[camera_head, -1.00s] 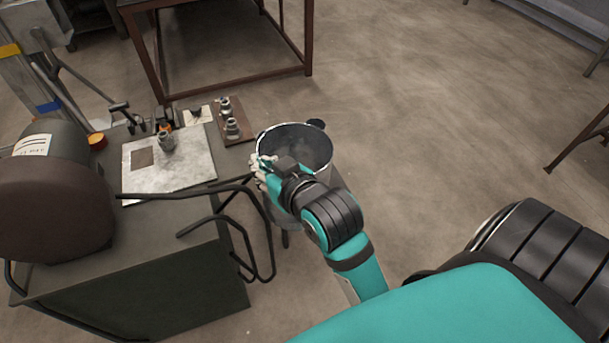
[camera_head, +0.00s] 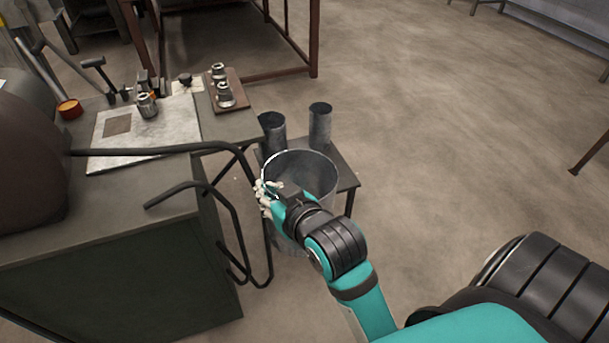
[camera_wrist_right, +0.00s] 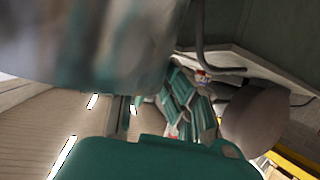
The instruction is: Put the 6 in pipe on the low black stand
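The 6 in pipe, a wide grey metal cylinder (camera_head: 312,178), stands upright with its open mouth up in the head view. My right gripper (camera_head: 268,196) is closed on its near-left rim. A blurred grey surface (camera_wrist_right: 90,40) fills the upper left of the right wrist view, probably the pipe wall. The low black stand (camera_head: 346,176) is just beyond the pipe, which hides its near part. Two narrower dark pipes stand upright on it, one at the left (camera_head: 273,133) and one at the right (camera_head: 320,125). The pipe's lower end is largely hidden by my arm. My left gripper is out of view.
A dark workbench (camera_head: 100,235) stands left of the pipe. Bent black bars (camera_head: 205,185) jut from it close to my right gripper. A brown board (camera_head: 228,92) with metal fittings lies on the bench. Floor to the right of the stand is open.

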